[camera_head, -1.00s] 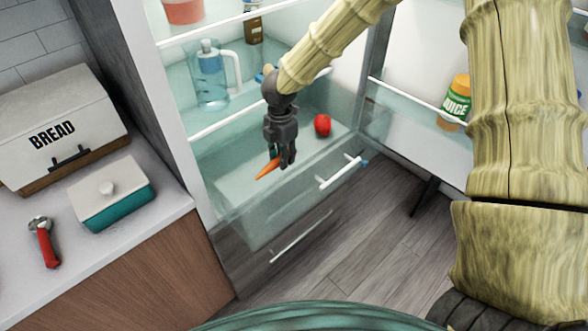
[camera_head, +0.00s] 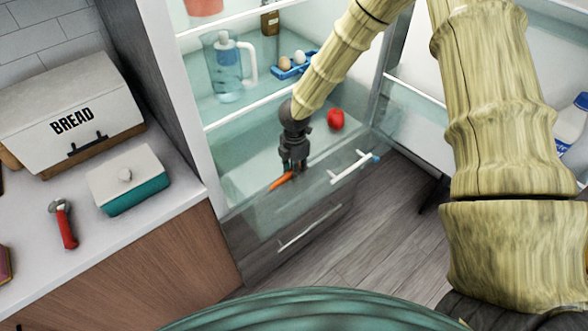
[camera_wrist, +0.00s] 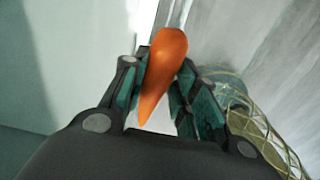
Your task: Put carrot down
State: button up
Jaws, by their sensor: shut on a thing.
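The orange carrot (camera_head: 281,181) is between the fingers of my gripper (camera_head: 292,168), over the clear drawer (camera_head: 245,180) low in the open fridge. In the wrist view the carrot (camera_wrist: 164,68) lies lengthwise between the two dark, green-padded fingers of my gripper (camera_wrist: 160,95), which is shut on it. Its thick end points away from the palm. The head view does not show clearly whether the carrot touches the drawer floor.
A red tomato-like item (camera_head: 336,119) lies in the drawer behind my gripper. The drawer front has a white handle (camera_head: 354,167). Above are a glass shelf with a water jug (camera_head: 227,70) and an egg tray (camera_head: 292,65). The counter is at left with a bread box (camera_head: 70,120).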

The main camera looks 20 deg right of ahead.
jog(key=shift+f, duration=0.3)
jog(key=shift+f, duration=0.15)
jog(key=o, duration=1)
jog(key=shift+o, duration=0.2)
notch_tip(320, 180, up, 12)
jog(key=b, duration=0.2)
